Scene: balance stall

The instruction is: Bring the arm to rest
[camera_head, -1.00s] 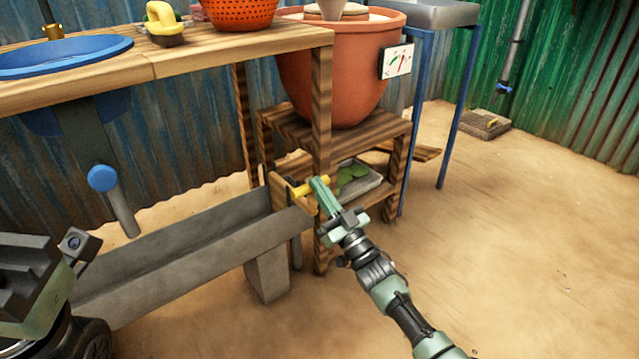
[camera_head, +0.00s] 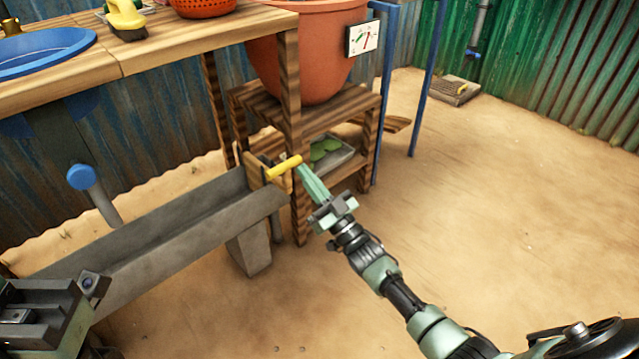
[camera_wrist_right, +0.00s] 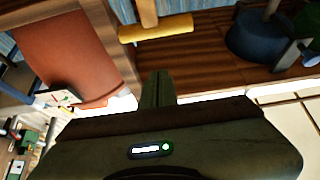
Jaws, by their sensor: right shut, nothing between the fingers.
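My right gripper (camera_head: 308,178) reaches in from the lower right, with its fingers shut and empty. Its tips are just right of a yellow bar handle (camera_head: 284,167) on the wooden end of the grey trough. In the right wrist view the shut fingers (camera_wrist_right: 158,88) point toward the yellow handle (camera_wrist_right: 156,28), with a gap between them. My left gripper (camera_head: 45,310) shows only in part at the lower left corner; its fingertips cannot be made out.
The grey trough (camera_head: 150,236) runs left from the handle. A wooden stand (camera_head: 290,100) holds a terracotta pot (camera_head: 300,65) with a dial card (camera_head: 363,38), above a tray of green things (camera_head: 335,158). Blue legs (camera_head: 385,90) stand behind. Sandy floor (camera_head: 500,200) to the right is mostly clear.

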